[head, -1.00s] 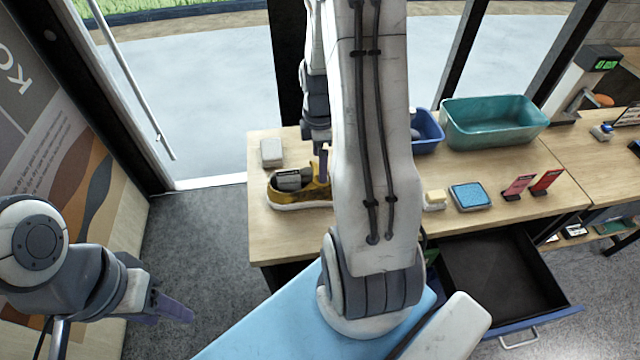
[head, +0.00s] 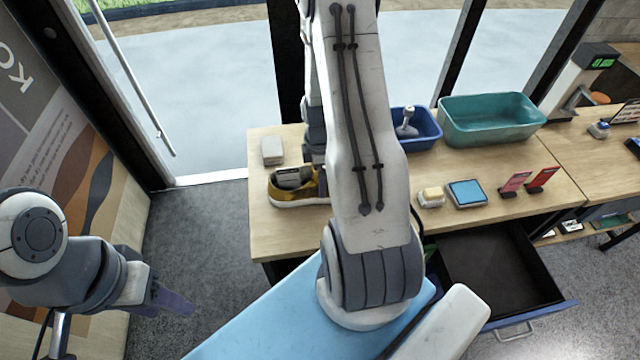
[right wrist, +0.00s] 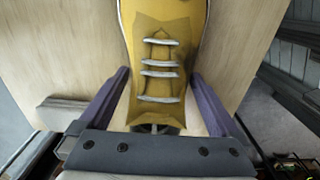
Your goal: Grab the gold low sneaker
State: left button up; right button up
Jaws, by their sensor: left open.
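The gold low sneaker (head: 286,195), with a white sole and a grey top, sits at the left end of the wooden table in the head view. My right arm hides its right part. In the right wrist view the sneaker (right wrist: 160,65) shows its white laces, between the two purple fingers of my right gripper (right wrist: 162,95). Those fingers are apart, with a gap on each side of the shoe. My left gripper (head: 170,300) is open and empty, over the floor at the lower left, far from the shoe.
A grey block (head: 272,150) lies behind the sneaker. To the right are a blue bin (head: 428,128) with a white-handled tool, a teal tub (head: 490,122), a cream brush (head: 431,197), a blue sponge (head: 467,193) and red cards (head: 515,184). A drawer (head: 495,265) stands open.

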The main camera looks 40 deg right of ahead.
jog(key=c, duration=1.2)
jog(key=shift+r, duration=0.15)
